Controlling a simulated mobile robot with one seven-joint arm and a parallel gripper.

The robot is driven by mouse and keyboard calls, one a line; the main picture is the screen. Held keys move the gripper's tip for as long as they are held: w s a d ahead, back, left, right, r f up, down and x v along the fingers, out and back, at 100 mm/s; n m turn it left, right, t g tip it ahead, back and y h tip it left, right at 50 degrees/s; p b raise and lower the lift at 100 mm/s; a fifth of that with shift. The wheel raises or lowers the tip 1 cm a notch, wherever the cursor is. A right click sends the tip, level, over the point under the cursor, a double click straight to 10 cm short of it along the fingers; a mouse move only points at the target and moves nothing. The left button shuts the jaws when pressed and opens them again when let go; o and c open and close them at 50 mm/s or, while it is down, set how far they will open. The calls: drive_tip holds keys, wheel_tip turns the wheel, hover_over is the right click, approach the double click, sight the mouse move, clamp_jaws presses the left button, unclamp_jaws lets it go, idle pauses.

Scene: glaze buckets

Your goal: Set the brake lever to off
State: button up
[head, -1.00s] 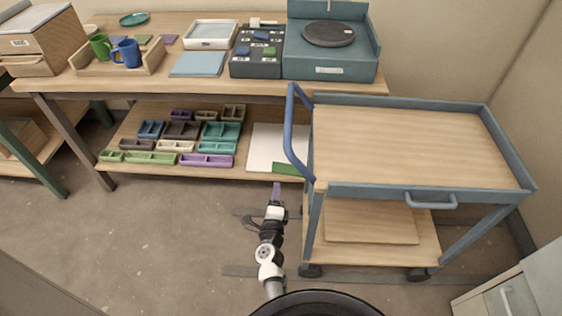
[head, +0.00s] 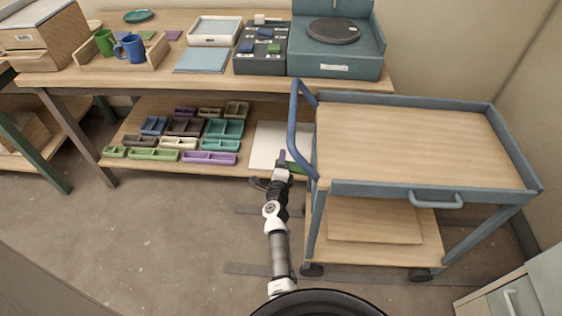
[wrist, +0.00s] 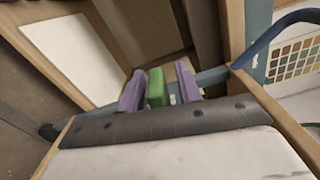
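My gripper (head: 282,157) is low at the left side of the blue-framed trolley (head: 418,190), just left of its upright blue handle (head: 293,125). In the wrist view its two purple fingertips (wrist: 160,80) are apart. A small green block (wrist: 157,88) shows between them, nearer the left fingertip, with a narrow gap on the right. I cannot tell whether it touches a finger or is the brake lever. A blue-grey bar (wrist: 213,77) of the trolley runs behind the fingers. No brake lever is clearly recognisable in the head view.
The workbench (head: 150,78) stands behind, with a turntable (head: 333,31) and trays on top. Its lower shelf (head: 180,168) holds several coloured boxes and a white board (head: 268,143). The trolley's top (head: 410,148) is bare. Floor to the left (head: 140,230) is clear.

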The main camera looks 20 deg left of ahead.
clamp_jaws()
